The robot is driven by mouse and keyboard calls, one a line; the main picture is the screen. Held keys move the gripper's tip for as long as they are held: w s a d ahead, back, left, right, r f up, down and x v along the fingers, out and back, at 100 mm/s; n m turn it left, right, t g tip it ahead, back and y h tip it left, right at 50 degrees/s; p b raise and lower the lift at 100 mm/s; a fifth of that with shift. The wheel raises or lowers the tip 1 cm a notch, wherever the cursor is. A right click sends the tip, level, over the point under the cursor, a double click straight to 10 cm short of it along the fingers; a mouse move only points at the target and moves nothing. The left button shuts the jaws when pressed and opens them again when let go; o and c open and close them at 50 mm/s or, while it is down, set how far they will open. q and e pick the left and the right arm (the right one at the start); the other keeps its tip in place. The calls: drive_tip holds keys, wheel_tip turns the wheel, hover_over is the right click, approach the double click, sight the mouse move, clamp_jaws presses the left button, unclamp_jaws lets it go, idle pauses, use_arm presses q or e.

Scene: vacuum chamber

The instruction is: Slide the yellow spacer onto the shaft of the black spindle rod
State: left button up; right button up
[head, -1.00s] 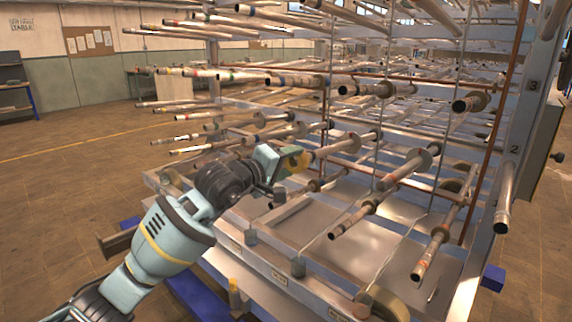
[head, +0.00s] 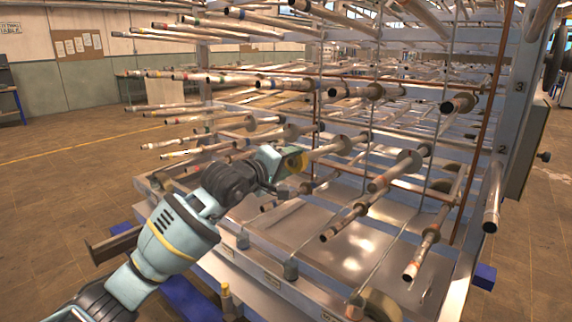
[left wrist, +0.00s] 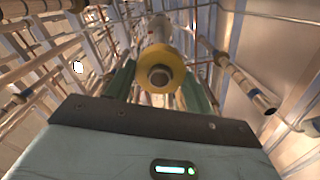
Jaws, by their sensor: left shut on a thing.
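The yellow spacer (left wrist: 174,63) is a thick ring between the green fingers of my left gripper (left wrist: 158,82) in the left wrist view. The gripper is shut on it. A rod's round end (left wrist: 160,77) shows inside the spacer's hole, and a pale metallic shaft (left wrist: 158,30) runs on behind it, so the spacer appears to be around the rod's end. In the head view the spacer (head: 295,163) is partly hidden by my left gripper (head: 288,161), at the near end of a rod (head: 322,151) with a disc farther along. My right gripper is in neither view.
A metal rack with many parallel rods surrounds the gripper; neighbouring rods (head: 346,220) (head: 422,252) stick out to the right and others to the left. A grey tray surface (head: 300,225) lies below. Open floor (head: 70,190) is at the left.

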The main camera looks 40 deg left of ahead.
sight(303, 158)
use_arm(q)
drive_tip(key=shift+w, duration=0.4)
drive_tip(key=shift+w+d+f+b, duration=0.1)
drive_tip(key=shift+w+b, duration=0.05)
drive_tip(key=shift+w, duration=1)
drive_tip(key=shift+w+d+f+b, duration=0.1)
drive_tip(key=shift+w+b, duration=0.05)
drive_tip(key=shift+w, duration=1)
drive_tip(key=shift+w, duration=0.2)
drive_tip(key=shift+w, duration=0.15)
drive_tip(key=o, duration=1.1)
drive_tip(key=shift+c, duration=0.2)
drive_tip(key=shift+s, duration=0.3)
drive_tip(key=s, duration=0.5)
drive_tip(key=shift+s+a+r+b, duration=0.15)
drive_tip(key=shift+s+a+b, duration=0.1)
drive_tip(key=shift+b, duration=0.05)
drive_tip(key=shift+s+r, duration=0.15)
drive_tip(key=shift+s, duration=0.75)
